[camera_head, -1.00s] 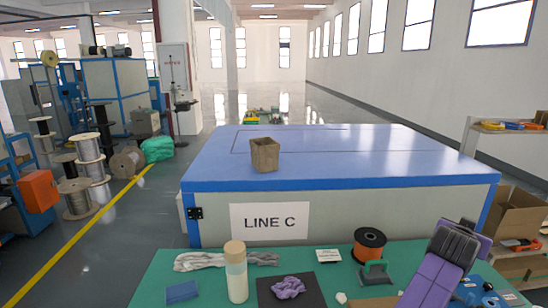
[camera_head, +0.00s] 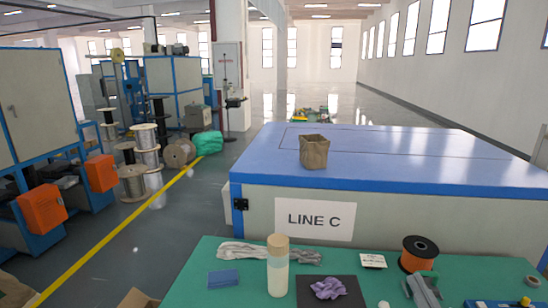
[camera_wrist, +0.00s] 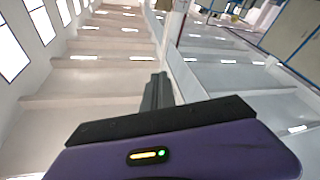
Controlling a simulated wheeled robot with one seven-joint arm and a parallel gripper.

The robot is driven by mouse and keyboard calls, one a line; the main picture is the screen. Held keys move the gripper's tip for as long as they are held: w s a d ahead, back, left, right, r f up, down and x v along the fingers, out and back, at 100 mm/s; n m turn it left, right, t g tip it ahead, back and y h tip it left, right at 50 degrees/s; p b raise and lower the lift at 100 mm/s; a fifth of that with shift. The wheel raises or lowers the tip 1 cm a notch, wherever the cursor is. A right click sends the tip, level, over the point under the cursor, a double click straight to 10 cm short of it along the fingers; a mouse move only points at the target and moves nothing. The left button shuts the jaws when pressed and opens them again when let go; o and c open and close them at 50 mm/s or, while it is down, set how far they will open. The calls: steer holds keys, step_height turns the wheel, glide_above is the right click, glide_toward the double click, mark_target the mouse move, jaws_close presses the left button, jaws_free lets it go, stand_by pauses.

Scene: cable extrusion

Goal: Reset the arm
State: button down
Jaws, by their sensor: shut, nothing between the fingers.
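My gripper (camera_wrist: 157,92) shows in the wrist view as dark fingers close together beyond a black and purple wrist housing. It is shut and nothing shows between the fingers.
Behind stands a blue-topped cabinet (camera_head: 400,155) with a brown bag (camera_head: 314,152).

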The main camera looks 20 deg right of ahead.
steer(key=s+a+f+g+y+b, duration=0.1)
steer(key=s+a+f+g+y, duration=0.1)
steer(key=s+a+f, duration=0.5)
steer(key=s+a+f+m+g+y+b, duration=0.1)
steer(key=s+a+f+g+y, duration=0.2)
steer(key=s+a+f, duration=0.5)
steer(key=s+a+y, duration=0.1)
steer(key=s+a, duration=0.3)
steer(key=s, duration=0.3)
steer(key=shift+s+a+f, duration=0.2)
steer(key=shift+a+f, duration=0.05)
steer(key=shift+a, duration=0.05)
